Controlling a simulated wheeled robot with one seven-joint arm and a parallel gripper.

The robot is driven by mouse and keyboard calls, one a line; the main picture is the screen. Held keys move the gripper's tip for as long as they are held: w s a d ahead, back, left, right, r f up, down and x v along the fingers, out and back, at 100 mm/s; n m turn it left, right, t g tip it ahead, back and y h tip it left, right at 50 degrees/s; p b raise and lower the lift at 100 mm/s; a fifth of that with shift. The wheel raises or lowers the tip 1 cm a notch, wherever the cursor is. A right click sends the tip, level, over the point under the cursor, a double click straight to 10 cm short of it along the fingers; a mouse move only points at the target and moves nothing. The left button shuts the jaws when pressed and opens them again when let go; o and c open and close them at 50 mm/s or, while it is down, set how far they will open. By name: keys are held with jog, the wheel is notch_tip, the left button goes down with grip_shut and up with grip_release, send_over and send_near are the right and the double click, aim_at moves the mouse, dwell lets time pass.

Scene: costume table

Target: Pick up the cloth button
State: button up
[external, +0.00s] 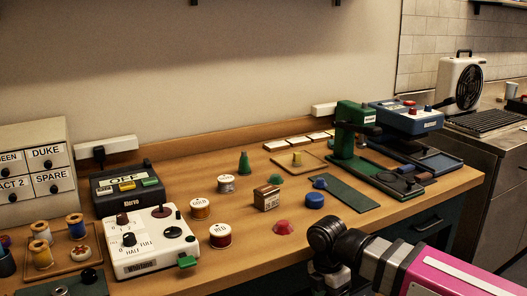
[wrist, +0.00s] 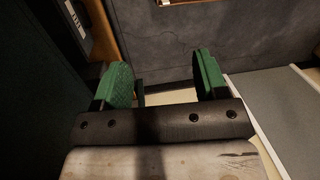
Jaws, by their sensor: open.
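I cannot tell for certain which thing is the cloth button. Small candidates on the wooden table (external: 365,219) are a red dome-shaped piece (external: 283,227) near the front edge, a small green dome (external: 276,179) behind it, and a round cream-and-red piece (external: 82,254) in the tray at the left. My gripper (wrist: 164,80) shows in the wrist view with its two green-padded fingers wide apart and nothing between them. In the external view my arm is at the table's front edge, right of the red dome, and the fingers are not clearly visible.
A white control box (external: 150,262), thread spools (external: 220,236), a brown box (external: 266,198) and a blue round piece (external: 315,201) stand around the red dome. A green press (external: 352,130) stands behind at the right. The wrist view shows floor and dark cabinet surfaces.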

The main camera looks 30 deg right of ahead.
notch_tip(320, 180, up, 9)
jog(key=a+n, duration=0.3)
jog(key=n, duration=0.1)
notch_tip(320, 180, up, 15)
jog(key=m+t, duration=0.2)
send_over(283, 222)
jog(key=shift+y, duration=0.3)
jog(key=f, duration=0.4)
jog(key=shift+s+a+f, duration=0.2)
jog(key=shift+f, duration=0.05)
jog(key=shift+w+d+f, duration=0.1)
jog(key=shift+f, duration=1.45)
jog(key=shift+w+d+f, duration=0.1)
jog(key=shift+f, duration=1.4)
jog(key=shift+s, duration=0.1)
jog(key=c, duration=1)
